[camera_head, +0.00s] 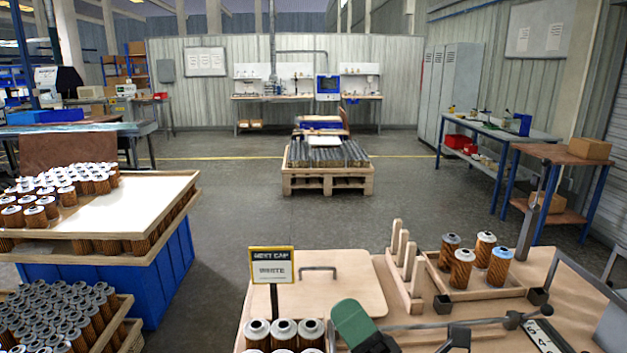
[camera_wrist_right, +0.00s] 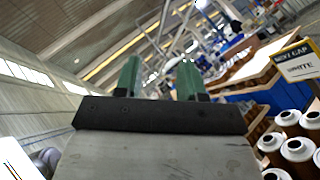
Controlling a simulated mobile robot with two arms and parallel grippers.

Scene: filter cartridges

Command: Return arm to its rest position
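My right gripper (camera_head: 354,322) is low in the head view, above the front part of the wooden workbench (camera_head: 412,338). In the right wrist view its two green fingers (camera_wrist_right: 158,78) stand apart with nothing between them, so it is open and empty. That wrist camera looks up toward the roof and the hall. My left gripper is not in view. White-topped cartridges (camera_head: 284,333) stand at the bench's front left and also show in the wrist view (camera_wrist_right: 298,149).
A sign reading "NEXT CAP WHITE" (camera_head: 271,266) stands beside a wooden board with a handle (camera_head: 330,290). Wooden pegs (camera_head: 403,250) rise left of the tray. Racks of cartridges (camera_head: 60,310) and a blue-sided table (camera_head: 165,272) are at left.

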